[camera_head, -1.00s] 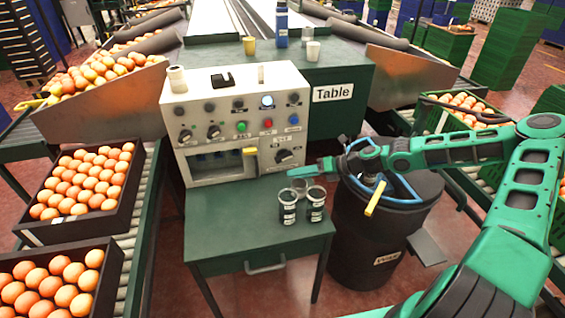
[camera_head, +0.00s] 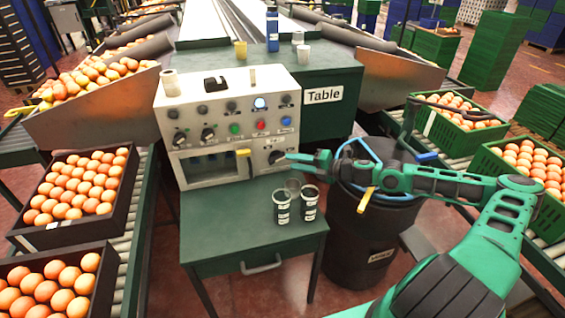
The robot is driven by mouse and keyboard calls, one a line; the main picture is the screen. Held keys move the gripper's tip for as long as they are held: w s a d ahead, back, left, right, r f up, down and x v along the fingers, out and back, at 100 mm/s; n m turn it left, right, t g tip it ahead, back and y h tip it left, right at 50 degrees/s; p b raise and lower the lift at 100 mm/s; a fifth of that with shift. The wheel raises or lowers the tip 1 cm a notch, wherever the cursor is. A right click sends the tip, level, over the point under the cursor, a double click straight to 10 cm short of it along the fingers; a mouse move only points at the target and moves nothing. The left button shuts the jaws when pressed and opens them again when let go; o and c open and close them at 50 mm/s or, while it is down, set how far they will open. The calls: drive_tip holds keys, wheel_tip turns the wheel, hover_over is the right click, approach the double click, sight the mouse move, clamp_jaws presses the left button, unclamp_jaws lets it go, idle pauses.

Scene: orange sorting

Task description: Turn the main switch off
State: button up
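The white control panel (camera_head: 222,163) stands on the green table (camera_head: 225,215). It carries several knobs, green, red and blue buttons, a lit blue-white lamp (camera_head: 260,103) and a yellow lever (camera_head: 243,153). A large black rotary switch (camera_head: 276,157) sits at its lower right; its label is too small to read, so I cannot tell for sure that it is the main switch. My green gripper (camera_head: 290,157) is level with this switch, its tip at or just right of it. Contact cannot be told, nor whether the fingers are open.
A black bin (camera_head: 365,235) with a blue hoop is under my arm. Orange crates (camera_head: 75,195) line the left, and green crates (camera_head: 460,128) the right. A white cup (camera_head: 169,82) stands on the panel's top.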

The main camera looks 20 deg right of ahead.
sight(280, 160)
drive_tip(key=shift+x, duration=2.5)
clamp_jaws()
